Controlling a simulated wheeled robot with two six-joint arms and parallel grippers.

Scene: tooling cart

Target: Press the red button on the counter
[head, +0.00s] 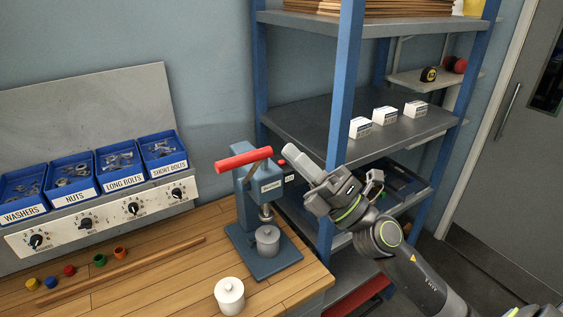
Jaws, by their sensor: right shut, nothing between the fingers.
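A small red button (282,162) shows on the right side of the blue-grey bench press (248,205), above a small box with a white display (289,178). My right gripper (290,151) comes in from the right. Its pale fingers are shut and empty. The fingertips are just above and to the right of the red button, and I cannot tell whether they touch it. The fingers hide part of the space behind. My left gripper is not in view.
The press has a red lever (243,159) and a grey canister (267,239) under its ram. A white canister (229,295) stands on the wooden bench (180,275). A blue-posted shelf (345,110) rises close behind my right gripper. Blue bins (163,150) stand at left.

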